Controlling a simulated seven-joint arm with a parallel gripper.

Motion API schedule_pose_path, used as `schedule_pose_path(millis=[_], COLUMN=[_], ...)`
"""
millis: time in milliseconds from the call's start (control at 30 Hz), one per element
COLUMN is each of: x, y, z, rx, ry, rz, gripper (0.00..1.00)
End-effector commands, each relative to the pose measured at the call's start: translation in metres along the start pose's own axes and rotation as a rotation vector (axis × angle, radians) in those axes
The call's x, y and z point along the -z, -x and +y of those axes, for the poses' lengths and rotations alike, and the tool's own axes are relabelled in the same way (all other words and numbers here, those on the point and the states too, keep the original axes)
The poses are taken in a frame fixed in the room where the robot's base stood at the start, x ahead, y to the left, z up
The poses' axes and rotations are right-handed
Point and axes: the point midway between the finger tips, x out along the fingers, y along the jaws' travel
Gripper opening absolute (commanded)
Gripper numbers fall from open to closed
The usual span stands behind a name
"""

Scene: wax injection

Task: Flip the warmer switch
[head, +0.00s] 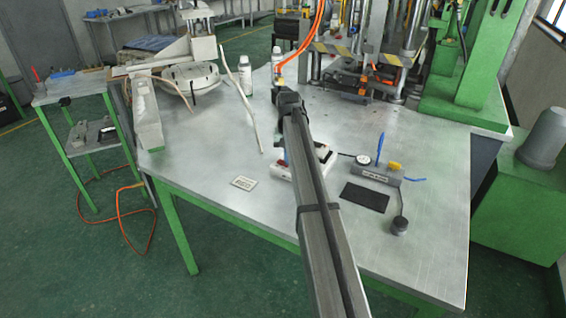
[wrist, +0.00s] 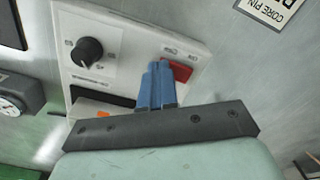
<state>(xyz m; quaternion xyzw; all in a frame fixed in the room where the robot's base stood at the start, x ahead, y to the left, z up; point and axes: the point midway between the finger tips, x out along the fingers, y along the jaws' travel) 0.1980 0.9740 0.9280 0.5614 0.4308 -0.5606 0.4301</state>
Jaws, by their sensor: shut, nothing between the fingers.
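The warmer (wrist: 115,30) is a white box with a black knob (wrist: 88,52), a dark slot and a red rocker switch (wrist: 180,70) in the wrist view. My gripper (wrist: 157,68) has blue fingers closed together with nothing between them. The fingertips are just left of the red switch and overlap its left edge in the picture. I cannot tell whether they touch it. In the head view the warmer (head: 322,155) stands on the metal table, mostly hidden behind my arm.
A dark mat (head: 365,197) and a grey block with a blue tool and yellow part (head: 376,173) lie right of the warmer. A small label card (head: 244,183) lies left of it. A press with green columns stands behind. The table's left front is clear.

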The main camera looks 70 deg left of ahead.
Motion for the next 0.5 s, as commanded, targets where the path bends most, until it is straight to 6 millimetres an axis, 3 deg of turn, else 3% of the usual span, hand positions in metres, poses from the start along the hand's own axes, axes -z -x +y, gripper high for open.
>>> schedule_pose_path(millis=[233,500], x=[0.0,0.001], y=[0.002,0.018], z=[0.0,0.0], rx=[0.0,0.0], ry=[0.0,0.0], rz=[-0.001,0.0], gripper=[0.0,0.0])
